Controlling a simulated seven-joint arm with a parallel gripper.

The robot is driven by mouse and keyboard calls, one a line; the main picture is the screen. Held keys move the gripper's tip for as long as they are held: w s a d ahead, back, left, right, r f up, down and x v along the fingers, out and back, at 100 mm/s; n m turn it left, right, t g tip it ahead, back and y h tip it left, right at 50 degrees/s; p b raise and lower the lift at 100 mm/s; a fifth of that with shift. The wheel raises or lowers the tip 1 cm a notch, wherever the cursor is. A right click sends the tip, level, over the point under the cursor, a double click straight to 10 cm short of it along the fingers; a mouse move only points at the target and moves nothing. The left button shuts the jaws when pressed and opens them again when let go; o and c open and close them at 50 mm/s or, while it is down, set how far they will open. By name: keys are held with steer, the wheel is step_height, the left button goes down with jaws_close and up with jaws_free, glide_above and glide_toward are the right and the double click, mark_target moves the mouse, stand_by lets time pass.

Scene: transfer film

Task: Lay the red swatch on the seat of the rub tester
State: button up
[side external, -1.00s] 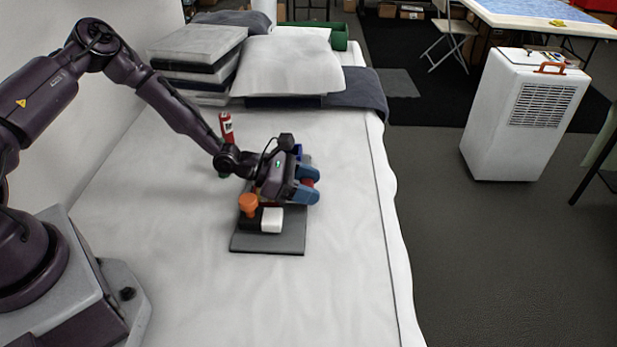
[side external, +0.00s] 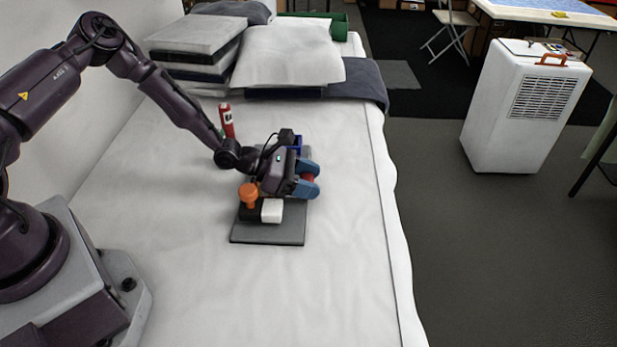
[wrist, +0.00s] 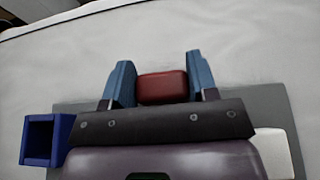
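My gripper (wrist: 160,78) has two blue fingers, and a red block, apparently the red swatch (wrist: 162,88), sits between them with both fingers against its sides. In the side view my gripper (side external: 307,178) is tilted over the right part of a dark grey board (side external: 268,236), and a bit of red shows between the fingers. On the board are an orange knob (side external: 249,194), a black block under it, and a white block (side external: 271,211). These may be parts of the rub tester; its seat cannot be made out. The swatch's height above the board is unclear.
A blue open box (wrist: 40,140) stands at the left in the wrist view. A red bottle (side external: 227,122) stands behind my forearm. Pillows (side external: 290,55) and stacked cushions (side external: 195,40) fill the bed's far end. The white sheet (side external: 340,260) in front is clear.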

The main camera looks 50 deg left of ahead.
steer(key=o, duration=0.5)
steer(key=shift+c, duration=0.2)
steer(key=v, duration=1.3)
steer(key=shift+s+a+r+m+g, duration=0.1)
steer(key=shift+r+m+g, duration=0.2)
steer(key=shift+m, duration=0.25)
steer(key=shift+s+r+m+g, duration=0.15)
steer(key=shift+m+g, duration=0.15)
steer(key=shift+m, duration=0.25)
steer(key=s+d+r+m+g+y, duration=0.1)
steer(key=s+r+m+y, duration=0.3)
steer(key=s+r+m, duration=0.5)
steer(key=s+d+r+m+g+y, duration=0.1)
steer(key=s+d+r+m+y, duration=0.2)
steer(key=s+r+m, duration=0.7)
step_height(320, 180, up, 8)
steer(key=m+y, duration=0.2)
steer(key=m, duration=0.3)
steer(key=shift+m+g+y, duration=0.3)
steer(key=shift+m+g, duration=0.1)
